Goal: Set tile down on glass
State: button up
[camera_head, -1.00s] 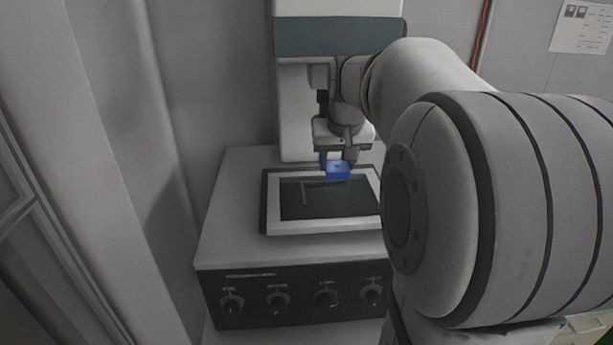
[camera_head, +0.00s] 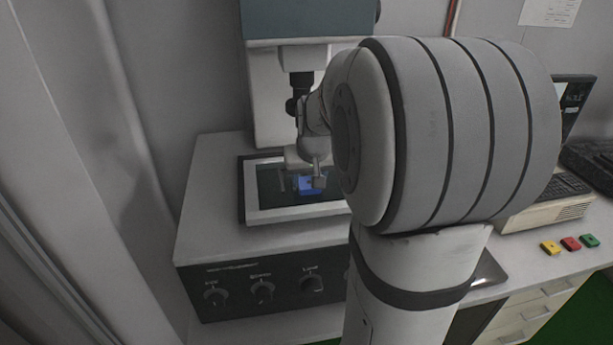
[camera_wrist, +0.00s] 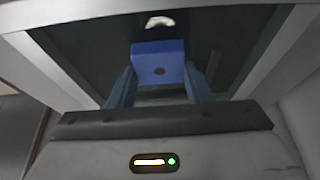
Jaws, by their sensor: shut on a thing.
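The blue tile (camera_head: 309,184) is held in my gripper (camera_head: 308,186) over the dark glass plate (camera_head: 270,180) of the machine. In the wrist view the blue tile (camera_wrist: 158,61), with a dark round mark on its face, sits between the two blue fingers of my gripper (camera_wrist: 158,82). The fingers are shut on it. The dark glass (camera_wrist: 90,45) lies beyond it, with a pale frame around it. I cannot tell whether the tile touches the glass.
The machine's column (camera_head: 275,95) stands behind the glass, with a dark lens part (camera_head: 298,85) above. Knobs (camera_head: 262,291) line its front. Yellow (camera_head: 550,247), red (camera_head: 570,243) and green (camera_head: 589,240) tiles lie on the bench at right, near a keyboard (camera_head: 545,200).

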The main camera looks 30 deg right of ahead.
jog(key=shift+f, duration=0.2)
jog(key=o, duration=1)
jog(key=shift+r, duration=0.1)
jog(key=shift+r, duration=0.4)
jog(key=v, duration=1.1)
jog(key=s+a+f+n, duration=0.1)
jog(key=s+a+f, duration=0.3)
jog(key=s, duration=0.1)
jog(key=s+a+f+n, duration=0.1)
jog(key=s+a+f, duration=0.3)
jog(key=s+a, duration=0.1)
jog(key=s+a+f+n+g+y, duration=0.1)
jog(key=s+a+f, duration=0.3)
jog(key=s, duration=0.1)
jog(key=shift+s+a+b, duration=0.2)
jog(key=shift+b, duration=0.15)
